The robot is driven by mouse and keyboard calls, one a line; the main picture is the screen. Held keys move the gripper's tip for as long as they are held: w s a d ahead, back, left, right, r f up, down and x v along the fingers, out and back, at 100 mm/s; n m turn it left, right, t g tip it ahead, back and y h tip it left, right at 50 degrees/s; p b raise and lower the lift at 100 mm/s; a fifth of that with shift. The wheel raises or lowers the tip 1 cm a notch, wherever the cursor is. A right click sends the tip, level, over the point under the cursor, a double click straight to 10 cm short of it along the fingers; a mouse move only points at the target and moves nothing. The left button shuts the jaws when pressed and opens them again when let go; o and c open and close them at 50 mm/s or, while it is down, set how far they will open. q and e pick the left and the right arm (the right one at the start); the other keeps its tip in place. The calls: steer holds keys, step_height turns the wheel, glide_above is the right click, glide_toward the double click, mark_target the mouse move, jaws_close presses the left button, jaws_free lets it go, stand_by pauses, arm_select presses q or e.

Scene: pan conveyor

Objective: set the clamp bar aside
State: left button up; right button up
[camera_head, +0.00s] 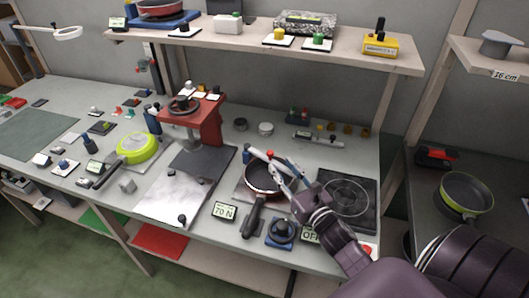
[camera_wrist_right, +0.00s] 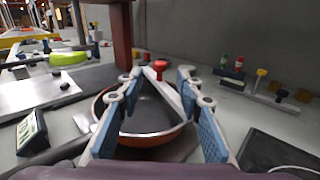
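A pale clamp bar with a red knob (camera_head: 270,154) lies across the rim of a dark pan (camera_head: 262,178) with a reddish outside. In the right wrist view, the bar (camera_wrist_right: 170,88) runs between my fingers, and the pan (camera_wrist_right: 150,138) is below them. My right gripper (camera_head: 283,166) is over the pan, its blue-padded fingers spread to either side of the bar. In the right wrist view, my right gripper (camera_wrist_right: 158,84) shows a gap between both fingers and the bar. My fingers partly hide the bar's right end in the head view. My left gripper is not in view.
A red press (camera_head: 207,125) stands left of the pan. A black hob (camera_head: 346,196) is to its right. A small bar with a yellow knob (camera_head: 318,140) lies behind. A 70 N display (camera_head: 224,211) and a blue-based knob (camera_head: 281,232) are in front. A shelf (camera_head: 340,56) overhangs the back.

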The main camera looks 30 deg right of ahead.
mark_target(272, 155)
steer(key=shift+w+d+f+n, duration=0.15)
steer(key=shift+w+n, duration=0.15)
steer(key=shift+w, duration=0.75)
steer(key=w+p, duration=0.1)
steer(key=w, duration=0.4)
steer(key=shift+d+p, duration=0.15)
steer(key=shift+p, duration=0.15)
steer(key=shift+w, duration=0.55)
jaws_close()
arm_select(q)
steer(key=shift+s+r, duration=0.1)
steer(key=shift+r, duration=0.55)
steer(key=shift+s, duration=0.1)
